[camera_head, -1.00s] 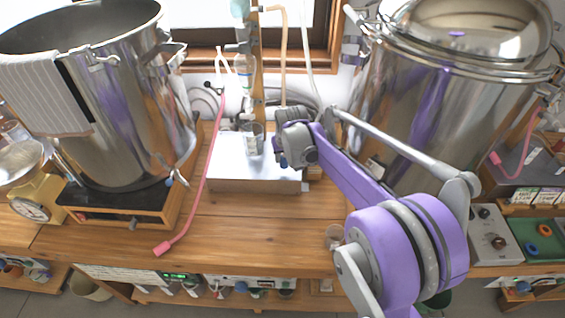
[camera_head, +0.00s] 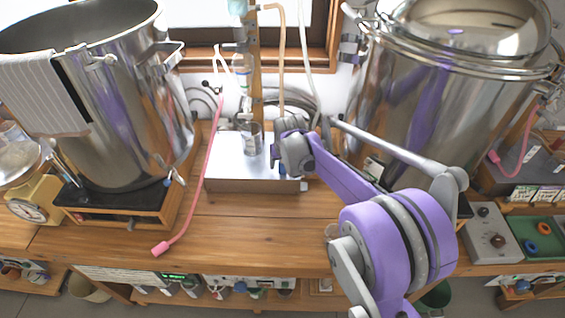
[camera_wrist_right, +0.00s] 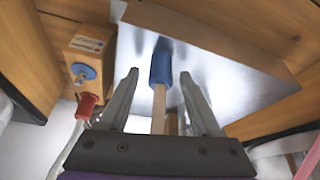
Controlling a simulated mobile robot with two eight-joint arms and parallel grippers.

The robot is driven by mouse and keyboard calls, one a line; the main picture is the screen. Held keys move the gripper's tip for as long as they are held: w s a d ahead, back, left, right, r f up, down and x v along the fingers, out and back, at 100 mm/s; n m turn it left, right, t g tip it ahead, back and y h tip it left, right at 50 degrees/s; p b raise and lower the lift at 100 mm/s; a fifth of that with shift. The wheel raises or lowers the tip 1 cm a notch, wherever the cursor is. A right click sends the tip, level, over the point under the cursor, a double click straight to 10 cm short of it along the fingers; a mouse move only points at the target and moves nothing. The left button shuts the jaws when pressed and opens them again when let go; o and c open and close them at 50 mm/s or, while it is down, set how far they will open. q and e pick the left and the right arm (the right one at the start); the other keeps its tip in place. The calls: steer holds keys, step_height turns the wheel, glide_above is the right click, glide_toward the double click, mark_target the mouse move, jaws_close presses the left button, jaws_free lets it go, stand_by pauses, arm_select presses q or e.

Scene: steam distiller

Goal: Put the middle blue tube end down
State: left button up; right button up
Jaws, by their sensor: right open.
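The blue tube end (camera_wrist_right: 161,62), on a beige tube (camera_wrist_right: 158,108), is between the fingers of my right gripper (camera_wrist_right: 158,82) in the right wrist view. The fingers are open, with a gap on each side of the tube. Behind the blue end is the shiny metal box (camera_wrist_right: 200,68); I cannot tell whether they touch. In the head view my right wrist is over the right end of that box (camera_head: 230,174) and hides most of the gripper. My left gripper is not in view.
A large steel pot (camera_head: 135,120) stands left and a lidded steel vessel (camera_head: 440,110) right, close to my arm. A wooden block with a blue knob (camera_wrist_right: 88,58) is near the gripper.

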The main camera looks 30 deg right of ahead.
steer(key=p+v, duration=0.1)
steer(key=v, duration=1.1)
steer(key=s+a+f+n, duration=0.1)
steer(key=s+a+f, duration=0.2)
steer(key=s, duration=0.5)
steer(key=s+a+f+n+y, duration=0.1)
steer(key=s+a+f, duration=0.2)
steer(key=s+a, duration=0.3)
steer(key=s+a+f+n, duration=0.1)
steer(key=s+a+f, duration=0.3)
steer(key=s, duration=0.6)
steer(key=shift+s+a+t, duration=0.25)
steer(key=shift+s+t, duration=0.15)
steer(key=shift+d+f, duration=0.1)
